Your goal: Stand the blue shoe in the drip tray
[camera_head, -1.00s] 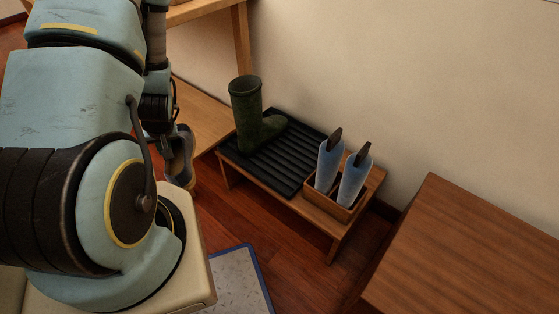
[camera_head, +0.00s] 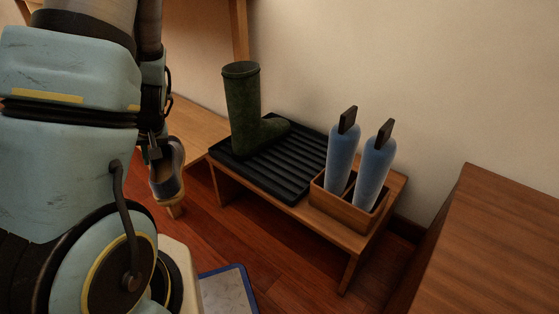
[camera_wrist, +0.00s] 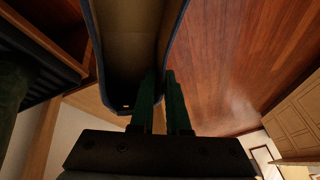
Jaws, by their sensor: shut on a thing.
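The blue shoe (camera_head: 163,181) hangs from my gripper (camera_head: 160,150) in the head view, left of the low bench and clear of it. The wrist view shows the shoe (camera_wrist: 98,60) large and close, with my gripper (camera_wrist: 160,100) shut on its edge. The black ribbed drip tray (camera_head: 290,180) lies on the bench. A dark green boot (camera_head: 242,105) stands upright at the tray's left part. The tray's right part is bare. My arm hides part of the gripper in the head view.
A small wooden caddy (camera_head: 345,212) with two blue bottle-like objects (camera_head: 342,160) stands at the bench's right end. A brown wooden cabinet (camera_head: 490,240) is at the right. A blue-edged mat (camera_head: 228,290) lies on the floor in front. A wall stands behind the bench.

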